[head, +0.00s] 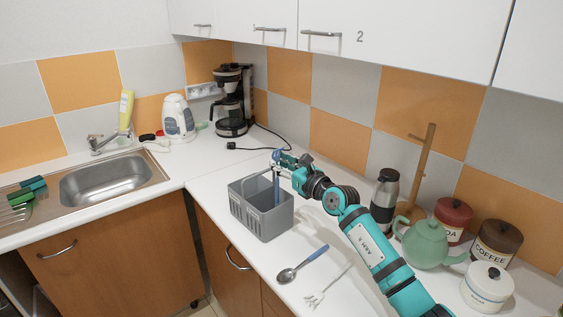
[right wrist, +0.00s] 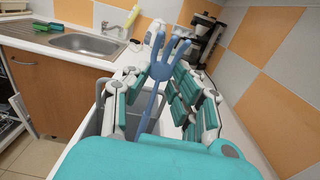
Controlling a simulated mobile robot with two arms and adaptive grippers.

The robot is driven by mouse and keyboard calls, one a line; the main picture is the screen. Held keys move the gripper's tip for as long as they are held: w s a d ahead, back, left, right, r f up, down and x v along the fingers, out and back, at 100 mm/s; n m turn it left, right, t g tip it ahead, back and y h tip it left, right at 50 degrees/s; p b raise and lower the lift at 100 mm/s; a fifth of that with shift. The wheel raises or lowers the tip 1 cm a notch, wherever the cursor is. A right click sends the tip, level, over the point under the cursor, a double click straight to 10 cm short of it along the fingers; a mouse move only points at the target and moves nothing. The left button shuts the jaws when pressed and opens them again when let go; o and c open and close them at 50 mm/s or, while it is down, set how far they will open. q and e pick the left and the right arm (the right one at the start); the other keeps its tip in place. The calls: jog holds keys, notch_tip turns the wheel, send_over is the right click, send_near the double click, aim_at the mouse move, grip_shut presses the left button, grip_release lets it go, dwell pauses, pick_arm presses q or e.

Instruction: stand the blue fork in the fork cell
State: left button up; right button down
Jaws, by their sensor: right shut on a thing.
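The blue fork (right wrist: 163,69) is held tines up between the fingers of my right gripper (right wrist: 158,92). In the head view, my right gripper (head: 279,160) is above the back right part of the grey caddy (head: 256,218). The fork's blue handle (head: 277,188) points down, close to upright, and overlaps the caddy's opening. I cannot tell how deep its lower end is or exactly which cell it is over. The caddy also shows behind the fingers in the right wrist view (right wrist: 101,105). My left gripper is not in view.
A blue-handled spoon (head: 303,264) and a pale fork (head: 327,287) lie on the counter in front of the caddy. A flask (head: 385,190), a green teapot (head: 427,243) and canisters stand right. A coffee maker (head: 233,103) is behind, the sink (head: 105,180) left.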

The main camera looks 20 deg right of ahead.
notch_tip(320, 180, down, 5)
jog(key=b, duration=0.3)
jog(key=shift+f, duration=0.1)
dwell(0.3)
jog(key=c, duration=1)
grip_release()
jog(key=shift+c, duration=0.2)
jog(key=v, duration=1.2)
